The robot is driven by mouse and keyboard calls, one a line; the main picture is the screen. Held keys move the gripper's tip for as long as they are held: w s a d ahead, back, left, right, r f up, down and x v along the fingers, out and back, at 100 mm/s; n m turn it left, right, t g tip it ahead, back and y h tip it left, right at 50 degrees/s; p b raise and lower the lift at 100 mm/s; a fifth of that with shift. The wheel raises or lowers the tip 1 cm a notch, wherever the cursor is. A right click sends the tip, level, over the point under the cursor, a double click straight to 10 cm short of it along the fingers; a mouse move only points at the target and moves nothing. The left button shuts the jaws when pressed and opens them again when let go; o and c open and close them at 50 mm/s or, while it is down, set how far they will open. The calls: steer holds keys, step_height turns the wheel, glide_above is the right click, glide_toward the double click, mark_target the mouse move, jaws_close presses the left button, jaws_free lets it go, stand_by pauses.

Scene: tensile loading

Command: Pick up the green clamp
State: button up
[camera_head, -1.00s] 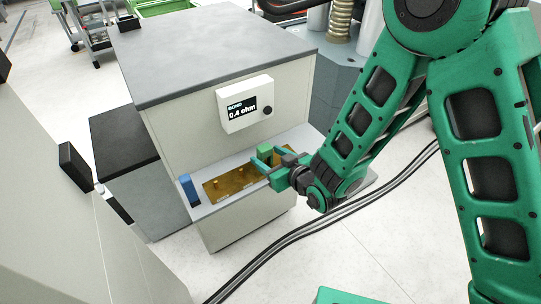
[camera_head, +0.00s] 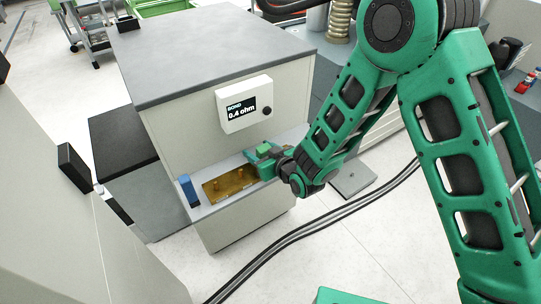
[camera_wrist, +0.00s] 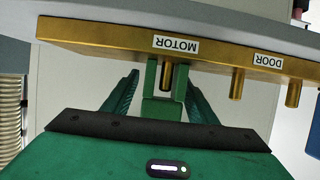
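The green clamp (camera_wrist: 162,106) shows in the wrist view between my fingers, with its forked end around the brass post below the upside-down MOTOR label. In the head view its green block (camera_head: 264,149) is at the right end of the brass plate (camera_head: 226,187). My gripper (camera_wrist: 160,92) is open, one finger on each side of the clamp, with gaps visible between the fingers and it. In the head view my gripper (camera_head: 263,156) is at the clamp and partly hides it and the plate's right end.
A post under a DOOR label (camera_wrist: 238,84) stands beside the clamp, with another post farther right. A blue block (camera_head: 189,190) stands left of the plate on the shelf. The meter (camera_head: 244,104) above reads 0.4 ohm. Dark cables (camera_head: 330,220) cross the floor.

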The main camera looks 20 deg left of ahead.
steer(key=c, duration=1)
steer(key=shift+r, duration=0.1)
